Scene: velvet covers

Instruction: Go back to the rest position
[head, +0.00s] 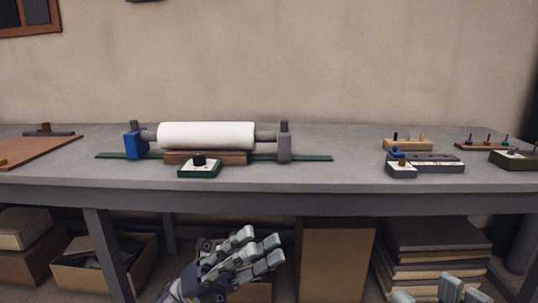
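My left gripper (258,250) is low in the head view, in front of the bench and below its top edge. Its fingers point right and lie close together in the picture; nothing shows between them. My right gripper (437,292) shows only as fingertips at the bottom edge, right of centre; the rest is cut off. Both grippers are apart from the things on the bench. The grey bench (345,180) runs across the whole view.
On the bench, a white roller (207,136) lies between a blue block (133,145) and a grey post (284,143). A green-based device (200,169) stands in front. Small peg boards (408,145) are at right. Boxes (334,258) and stacked boards (437,237) fill the space below.

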